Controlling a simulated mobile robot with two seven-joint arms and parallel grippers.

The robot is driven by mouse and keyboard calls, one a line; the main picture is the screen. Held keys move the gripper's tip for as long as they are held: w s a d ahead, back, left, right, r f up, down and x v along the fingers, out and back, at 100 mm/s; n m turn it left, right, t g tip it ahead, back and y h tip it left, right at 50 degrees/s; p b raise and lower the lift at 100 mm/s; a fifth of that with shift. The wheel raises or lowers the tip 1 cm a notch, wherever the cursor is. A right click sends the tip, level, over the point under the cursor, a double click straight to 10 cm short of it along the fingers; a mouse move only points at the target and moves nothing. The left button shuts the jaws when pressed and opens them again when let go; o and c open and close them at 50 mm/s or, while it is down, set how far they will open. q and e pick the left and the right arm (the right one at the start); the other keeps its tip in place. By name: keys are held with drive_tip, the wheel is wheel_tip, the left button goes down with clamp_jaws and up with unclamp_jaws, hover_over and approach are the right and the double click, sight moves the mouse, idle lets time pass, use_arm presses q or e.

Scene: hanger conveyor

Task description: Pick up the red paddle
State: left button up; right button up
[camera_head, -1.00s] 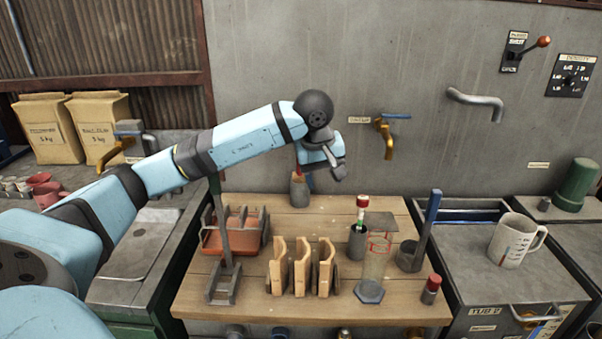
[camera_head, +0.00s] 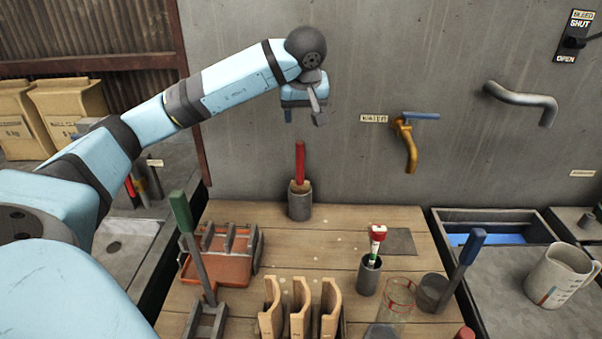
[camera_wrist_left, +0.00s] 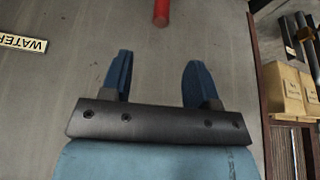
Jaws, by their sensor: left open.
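The red paddle (camera_head: 300,160) stands upright at the back of the wooden bench, its red handle up. Its lower part is hidden in a grey cup-like holder (camera_head: 300,205). My left gripper (camera_head: 304,115) is open and empty above the handle, apart from it in the head view. In the left wrist view, the two blue fingers of my left gripper (camera_wrist_left: 160,78) are spread. The end of the red paddle (camera_wrist_left: 161,12) shows at the top edge there, beyond the fingertips and roughly in line with the gap between them. My right gripper is not in view.
A yellow water tap (camera_head: 408,145) is on the wall to the right. On the bench are an orange tray (camera_head: 215,268), a green-handled tool (camera_head: 183,213), wooden pieces (camera_head: 300,310), a red-capped stick (camera_head: 377,236) and a blue-handled ladle (camera_head: 470,248). The wood around the holder is clear.

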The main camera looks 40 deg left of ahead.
sight(300, 142)
use_arm(q)
drive_tip(key=x, duration=1.3)
drive_tip(key=shift+f, duration=0.3)
drive_tip(key=c, duration=1)
